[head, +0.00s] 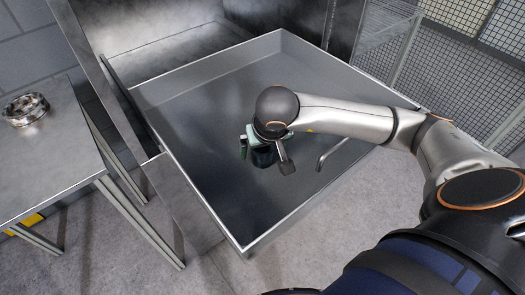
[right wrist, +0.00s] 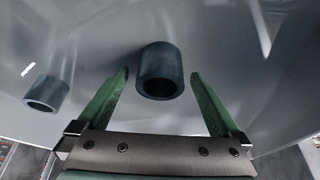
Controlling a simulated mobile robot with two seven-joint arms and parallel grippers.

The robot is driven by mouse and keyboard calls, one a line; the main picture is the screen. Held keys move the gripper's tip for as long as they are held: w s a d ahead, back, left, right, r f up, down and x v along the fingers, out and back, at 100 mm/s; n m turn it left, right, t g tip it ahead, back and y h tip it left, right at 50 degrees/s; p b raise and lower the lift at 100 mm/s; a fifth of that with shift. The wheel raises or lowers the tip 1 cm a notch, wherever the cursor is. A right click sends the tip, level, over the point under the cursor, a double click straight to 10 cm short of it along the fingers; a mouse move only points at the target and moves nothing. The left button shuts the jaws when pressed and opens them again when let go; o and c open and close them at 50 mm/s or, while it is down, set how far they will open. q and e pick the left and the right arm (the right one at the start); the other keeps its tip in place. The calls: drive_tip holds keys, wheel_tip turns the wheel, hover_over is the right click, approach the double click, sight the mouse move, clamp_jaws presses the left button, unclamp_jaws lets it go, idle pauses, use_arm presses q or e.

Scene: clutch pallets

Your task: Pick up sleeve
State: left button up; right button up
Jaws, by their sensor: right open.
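A dark blue-grey hollow sleeve (right wrist: 160,62) shows in the right wrist view, between the tips of my right gripper's two green fingers. Its open end faces the gripper's palm. My right gripper (right wrist: 159,76) is open, with a visible gap between each finger and the sleeve. In the head view the right gripper (head: 252,146) is low over the metal tray, partly hidden by my wrist. A dark sleeve (head: 262,159) shows just below it there. A second similar dark tube (right wrist: 45,92) shows at the left of the wrist view. My left gripper is out of view.
The wide metal tray (head: 205,110) has raised side walls, and much of its floor is clear. A bent metal handle (head: 332,152) shows near its right side. A metal table (head: 45,150) at left holds a shiny ring-shaped part (head: 25,109). A wire rack (head: 385,40) stands behind.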

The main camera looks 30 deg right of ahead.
drive_tip(key=shift+f, duration=0.1)
drive_tip(key=shift+c, duration=0.2)
clamp_jaws()
idle(0.5)
drive_tip(key=shift+w, duration=0.1)
